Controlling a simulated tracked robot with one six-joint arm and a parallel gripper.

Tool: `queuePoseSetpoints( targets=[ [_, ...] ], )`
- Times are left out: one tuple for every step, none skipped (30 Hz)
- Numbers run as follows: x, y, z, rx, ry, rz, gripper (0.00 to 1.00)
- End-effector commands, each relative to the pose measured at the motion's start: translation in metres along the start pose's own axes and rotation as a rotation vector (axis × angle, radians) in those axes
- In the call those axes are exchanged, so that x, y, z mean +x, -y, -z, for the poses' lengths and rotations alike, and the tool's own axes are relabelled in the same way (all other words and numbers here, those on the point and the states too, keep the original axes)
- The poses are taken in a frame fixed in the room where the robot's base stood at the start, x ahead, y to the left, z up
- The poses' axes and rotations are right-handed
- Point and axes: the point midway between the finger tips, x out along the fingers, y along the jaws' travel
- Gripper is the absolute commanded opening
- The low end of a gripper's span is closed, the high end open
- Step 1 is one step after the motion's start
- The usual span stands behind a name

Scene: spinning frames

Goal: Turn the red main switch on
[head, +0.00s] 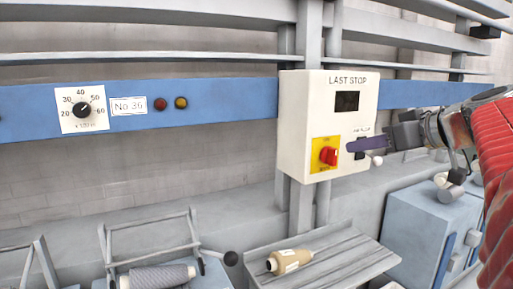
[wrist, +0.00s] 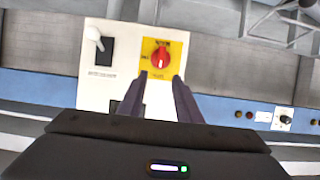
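The red main switch (head: 328,156) is a rotary knob on a yellow plate (head: 319,143), low on the front of a cream box (head: 312,100) labelled LAST STOP. In the wrist view the red knob (wrist: 160,58) sits just beyond the fingertips, its grip roughly upright in the picture. The plate's small lettering is too blurred to read surely. My gripper (wrist: 161,76) is open, its two dark fingers apart with nothing between them. In the head view my gripper (head: 350,147) is right of the knob, in front of the box; contact is not visible.
A white-tipped lever (head: 377,160) stands beside the switch and also shows in the wrist view (wrist: 98,40). A blue rail (head: 220,103) carries a dial (head: 83,109) and two lamps. Below, a grey tray (head: 345,262) holds a tan spool (head: 290,261).

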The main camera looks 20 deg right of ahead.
Motion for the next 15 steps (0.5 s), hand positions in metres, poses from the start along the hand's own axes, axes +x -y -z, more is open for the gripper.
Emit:
queuePoseSetpoints(
  targets=[
    [0.008,0.001,0.000,0.000,0.001,0.004,0.31],
    [0.012,0.001,0.000,0.000,0.001,0.004,0.31],
    [0.018,0.001,0.000,0.001,0.001,0.004,0.31],
    [0.022,0.001,0.000,0.000,0.001,0.004,0.31],
    [0.026,0.001,0.000,0.000,0.000,0.004,0.31],
    [0.032,0.001,0.000,0.000,0.001,0.004,0.31],
    [0.036,0.001,0.000,0.000,0.000,0.004,0.31],
    [0.041,0.002,0.000,0.000,0.001,0.005,0.31],
    [0.047,0.001,0.000,0.001,0.001,0.005,0.31],
    [0.051,0.001,0.000,0.001,0.001,0.004,0.31],
    [0.056,0.002,0.000,0.000,0.001,0.005,0.31],
    [0.061,0.002,0.000,0.000,0.001,0.005,0.31],
    [0.066,0.002,0.000,0.000,0.001,0.004,0.31],
    [0.070,0.002,0.000,0.000,0.001,0.005,0.31],
    [0.075,0.001,0.000,0.000,0.001,0.005,0.31]
  ],
)
